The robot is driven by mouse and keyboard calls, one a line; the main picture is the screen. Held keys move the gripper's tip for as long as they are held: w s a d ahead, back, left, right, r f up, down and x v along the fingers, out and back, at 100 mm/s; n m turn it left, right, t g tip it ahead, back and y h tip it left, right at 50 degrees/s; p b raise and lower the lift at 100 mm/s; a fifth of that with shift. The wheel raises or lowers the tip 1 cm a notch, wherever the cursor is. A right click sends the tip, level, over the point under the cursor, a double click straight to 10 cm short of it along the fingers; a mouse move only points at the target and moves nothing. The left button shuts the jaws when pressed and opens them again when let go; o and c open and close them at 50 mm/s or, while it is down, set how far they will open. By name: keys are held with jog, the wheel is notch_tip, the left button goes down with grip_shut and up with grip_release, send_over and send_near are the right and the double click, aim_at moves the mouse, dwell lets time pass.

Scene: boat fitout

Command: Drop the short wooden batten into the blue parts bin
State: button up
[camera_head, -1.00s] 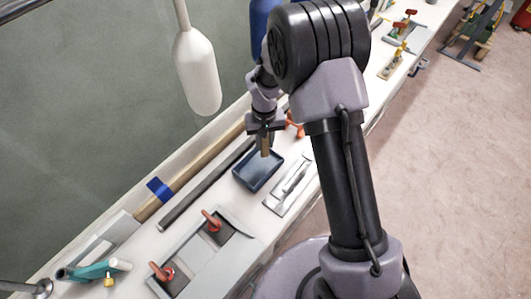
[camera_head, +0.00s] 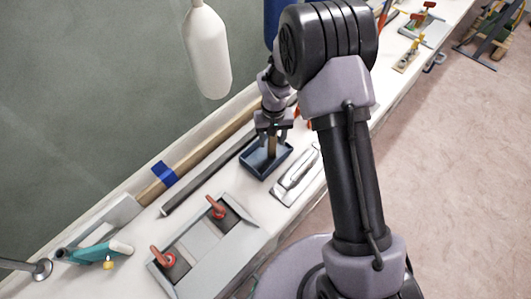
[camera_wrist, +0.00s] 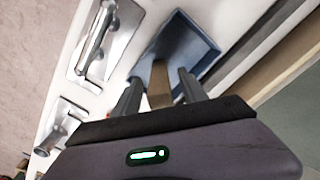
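The short wooden batten (camera_head: 272,146) is upright or nearly so, between the fingers of my gripper (camera_head: 272,132) and over the blue parts bin (camera_head: 262,175). In the wrist view the batten (camera_wrist: 158,82) shows with a gap on each side to the fingers of my gripper (camera_wrist: 160,78), so the gripper looks open around it. The bin (camera_wrist: 200,45) lies just beyond the fingertips. The batten's lower end overlaps the bin's inside; I cannot tell whether it touches the floor.
A metal tool (camera_head: 297,175) lies close to the right of the bin. A dark bar (camera_head: 205,178) and a long wooden strip with blue tape (camera_head: 163,174) run along the left. A grey plate with red-handled clamps (camera_head: 205,245) lies in front. A white bottle-shaped object (camera_head: 207,55) hangs at the upper left.

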notch_tip(320, 180, up, 17)
jog(key=p, duration=0.5)
jog(key=shift+r, duration=0.2)
jog(key=s+d+r+m+t+y+b, duration=0.1)
jog(key=s+d+r+m+t+b, duration=0.2)
jog(key=s+r, duration=0.65)
jog(key=s+d+r+m+t+b, duration=0.1)
jog(key=s+r, duration=0.1)
jog(key=s, duration=0.5)
jog(key=s+d+r+m+t+y+b, duration=0.1)
jog(key=s+d+r+b, duration=0.1)
jog(key=s, duration=0.5)
jog(key=shift+s+r+m+t, duration=0.2)
jog(key=shift+s+m+t, duration=0.1)
jog(key=shift+s+t, duration=0.1)
jog(key=shift+d, duration=0.1)
